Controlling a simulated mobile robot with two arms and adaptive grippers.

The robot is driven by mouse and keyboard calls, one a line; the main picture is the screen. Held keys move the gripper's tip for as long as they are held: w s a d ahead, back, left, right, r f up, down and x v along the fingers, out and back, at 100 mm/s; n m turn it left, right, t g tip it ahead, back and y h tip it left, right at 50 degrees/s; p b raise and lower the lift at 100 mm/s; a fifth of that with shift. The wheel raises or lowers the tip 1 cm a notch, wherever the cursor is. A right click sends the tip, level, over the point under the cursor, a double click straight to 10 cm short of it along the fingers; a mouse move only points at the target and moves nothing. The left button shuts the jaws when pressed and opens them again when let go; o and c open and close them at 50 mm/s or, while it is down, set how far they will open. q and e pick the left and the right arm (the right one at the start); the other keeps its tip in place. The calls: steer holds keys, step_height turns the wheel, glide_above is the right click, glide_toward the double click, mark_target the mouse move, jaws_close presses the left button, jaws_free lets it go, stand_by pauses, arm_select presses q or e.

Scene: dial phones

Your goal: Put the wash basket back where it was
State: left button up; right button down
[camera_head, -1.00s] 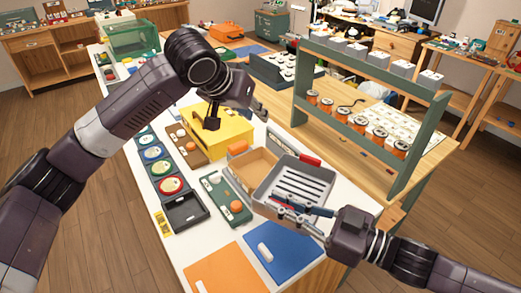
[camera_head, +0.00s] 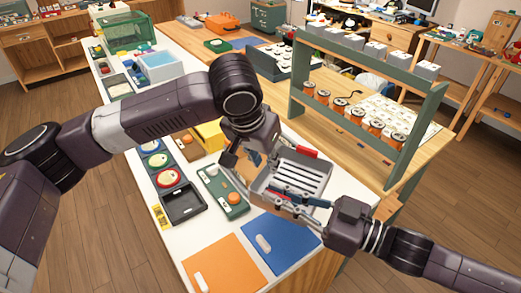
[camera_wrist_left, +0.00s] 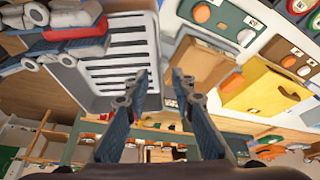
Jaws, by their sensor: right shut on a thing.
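The wash basket is a grey slotted tray (camera_head: 305,174), right of centre in the head view; it also shows in the left wrist view (camera_wrist_left: 112,75). My right gripper (camera_head: 290,196) is shut on its near side; it shows at the upper left of the left wrist view (camera_wrist_left: 62,45). My left gripper (camera_head: 248,170) is at the basket's left side. In the left wrist view its two fingers (camera_wrist_left: 158,82) are apart, with the basket's side wall near the gap between them. I see no clear contact there.
A tan box (camera_wrist_left: 195,66) is beside the basket, and a yellow box (camera_head: 207,134) is behind my left gripper. A green shelf (camera_head: 362,125) with orange-and-white cans stands at the right. Blue (camera_head: 285,240) and orange (camera_head: 222,265) boards lie in front.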

mark_target(266, 165)
arm_select(q)
steer(key=shift+x, duration=1.6)
jaws_close()
arm_select(e)
steer(key=c, duration=2)
jaws_free()
steer(key=shift+o, duration=0.2)
steer(key=shift+d, duration=0.1)
